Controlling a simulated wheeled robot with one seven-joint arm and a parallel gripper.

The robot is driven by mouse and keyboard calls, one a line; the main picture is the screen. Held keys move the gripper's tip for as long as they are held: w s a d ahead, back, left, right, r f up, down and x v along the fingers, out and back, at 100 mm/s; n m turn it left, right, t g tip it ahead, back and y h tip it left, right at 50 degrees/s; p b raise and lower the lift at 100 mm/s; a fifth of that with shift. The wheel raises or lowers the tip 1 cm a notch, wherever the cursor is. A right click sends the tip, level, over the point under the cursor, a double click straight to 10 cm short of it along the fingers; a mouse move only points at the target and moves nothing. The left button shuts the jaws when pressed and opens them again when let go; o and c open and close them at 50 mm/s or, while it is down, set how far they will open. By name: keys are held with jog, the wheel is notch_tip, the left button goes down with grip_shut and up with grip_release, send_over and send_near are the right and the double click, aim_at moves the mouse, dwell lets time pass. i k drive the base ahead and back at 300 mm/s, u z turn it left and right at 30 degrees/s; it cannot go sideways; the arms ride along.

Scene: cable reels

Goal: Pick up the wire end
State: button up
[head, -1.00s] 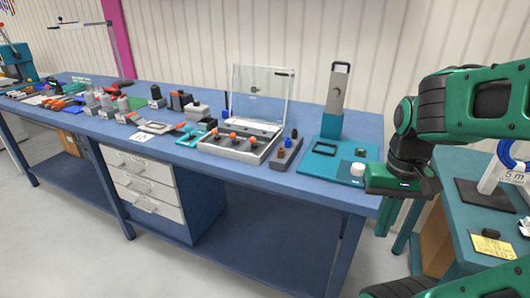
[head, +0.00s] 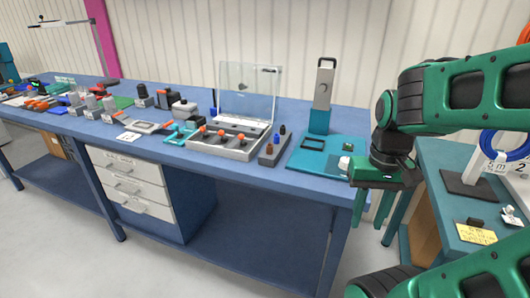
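A blue cable coil (head: 508,146) hangs on a white stand at the right edge, with white labels reading "m" and "2" on it. I cannot make out a loose wire end; part of the coil is cut off by the frame edge. My gripper (head: 375,212) points down in front of the gap between the long blue bench and the teal table, left of the coil. Its two green fingers are apart, with nothing visible between them.
The teal table (head: 438,158) at right bears a dark base plate, a yellow note (head: 476,234) and small dark and white parts. The long blue bench (head: 262,180) holds a clear-lidded box (head: 246,92), a teal board (head: 316,164) and many devices. The floor in front is clear.

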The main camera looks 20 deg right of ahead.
aim_at(269, 150)
jog(key=u, duration=2.25)
jog(key=k, duration=1.25)
jog(key=z, duration=1.55)
jog(key=i, duration=1.05)
jog(key=u, duration=0.05)
